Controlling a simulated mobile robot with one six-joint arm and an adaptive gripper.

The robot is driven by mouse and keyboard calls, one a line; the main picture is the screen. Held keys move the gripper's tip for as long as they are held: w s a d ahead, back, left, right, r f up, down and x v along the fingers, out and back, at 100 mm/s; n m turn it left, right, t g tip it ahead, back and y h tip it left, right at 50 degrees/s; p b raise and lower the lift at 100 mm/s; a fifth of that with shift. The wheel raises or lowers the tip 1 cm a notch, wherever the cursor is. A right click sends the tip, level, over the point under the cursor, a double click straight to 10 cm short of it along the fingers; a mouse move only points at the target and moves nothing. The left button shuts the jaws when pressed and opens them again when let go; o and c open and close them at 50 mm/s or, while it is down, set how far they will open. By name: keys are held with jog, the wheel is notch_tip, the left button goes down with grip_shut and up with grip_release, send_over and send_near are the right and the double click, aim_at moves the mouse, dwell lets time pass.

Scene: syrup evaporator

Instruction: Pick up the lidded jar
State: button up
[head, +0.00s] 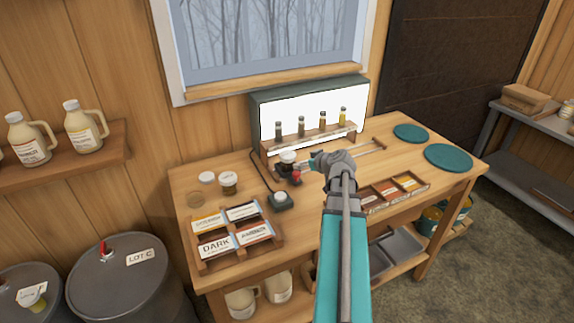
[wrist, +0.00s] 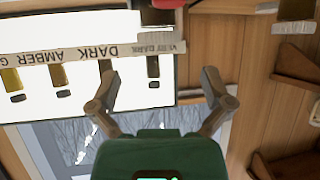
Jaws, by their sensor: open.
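A label tray (head: 240,240) lies at front left, and teal round mats (head: 448,157) lie at right.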

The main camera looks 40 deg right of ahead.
aim_at(293, 161)
jog(key=b+x, duration=0.3)
jog(key=x, duration=0.4)
jog(key=shift+d+b+x, duration=0.1)
jog(key=shift+b+x, duration=0.35)
jog(key=shift+x, duration=0.5)
jog(key=shift+d+b+x, duration=0.15)
jog(key=shift+b+x, duration=0.3)
jog(key=shift+x, duration=0.5)
jog(key=shift+b+x, duration=0.3)
jog(key=shift+x, duration=0.45)
jog(key=shift+a+r, duration=0.1)
jog(key=c, duration=1)
jog(key=shift+r, duration=0.1)
jog(key=shift+c, duration=0.2)
